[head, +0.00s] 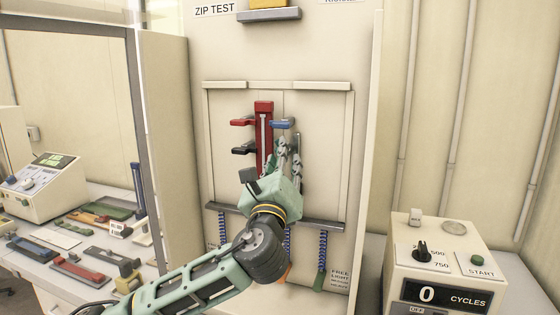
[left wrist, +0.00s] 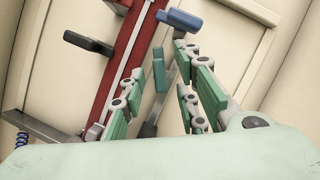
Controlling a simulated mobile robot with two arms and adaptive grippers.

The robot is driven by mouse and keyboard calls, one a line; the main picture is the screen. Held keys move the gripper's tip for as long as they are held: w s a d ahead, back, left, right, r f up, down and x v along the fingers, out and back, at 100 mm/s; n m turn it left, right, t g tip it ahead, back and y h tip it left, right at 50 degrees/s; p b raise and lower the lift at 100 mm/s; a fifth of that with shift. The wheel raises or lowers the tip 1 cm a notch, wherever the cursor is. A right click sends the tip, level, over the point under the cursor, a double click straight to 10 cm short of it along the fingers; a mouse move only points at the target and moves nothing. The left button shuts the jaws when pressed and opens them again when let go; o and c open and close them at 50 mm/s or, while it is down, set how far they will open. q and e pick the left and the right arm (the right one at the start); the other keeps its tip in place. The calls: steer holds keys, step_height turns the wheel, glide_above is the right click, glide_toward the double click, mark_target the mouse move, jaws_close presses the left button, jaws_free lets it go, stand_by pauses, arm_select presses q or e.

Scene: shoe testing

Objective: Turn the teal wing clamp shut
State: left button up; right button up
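The teal wing clamp (left wrist: 158,70) shows in the left wrist view as a small upright teal piece beside a grey bar, right of the red rail. My left gripper (left wrist: 163,57) is open, with one finger on each side of the teal piece. I see a gap on both sides and no clear contact. In the head view my left gripper (head: 288,147) reaches up to the panel just below the blue clamp (head: 281,123), and it hides the teal clamp there. My right gripper is not in view.
The red rail (head: 264,140) stands upright on the panel. A red clamp (head: 243,122) and a black clamp (head: 245,147) stick out on its left. A cycle counter box (head: 440,270) stands at right. A bench with several strips (head: 75,240) is at left.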

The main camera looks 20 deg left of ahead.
arm_select(q)
jaws_close()
steer(key=n, duration=0.2)
steer(key=n+g+y, duration=0.1)
steer(key=n, duration=0.1)
steer(key=shift+d+n+y, duration=0.2)
steer(key=shift+n+y, duration=0.1)
steer(key=n+g+p, duration=0.1)
steer(key=n, duration=0.1)
steer(key=n+g+y+p, duration=0.1)
steer(key=n, duration=0.2)
steer(key=shift+r, duration=0.2)
steer(key=n+g+p, duration=0.1)
steer(key=n+p, duration=0.1)
steer(key=shift+d+r+n, duration=0.1)
steer(key=shift+n, duration=0.3)
steer(key=shift+n+g, duration=0.3)
steer(key=shift+n, duration=0.3)
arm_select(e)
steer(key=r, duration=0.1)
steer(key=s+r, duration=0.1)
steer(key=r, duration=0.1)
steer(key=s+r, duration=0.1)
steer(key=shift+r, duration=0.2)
arm_select(q)
steer(key=shift+p, duration=0.35)
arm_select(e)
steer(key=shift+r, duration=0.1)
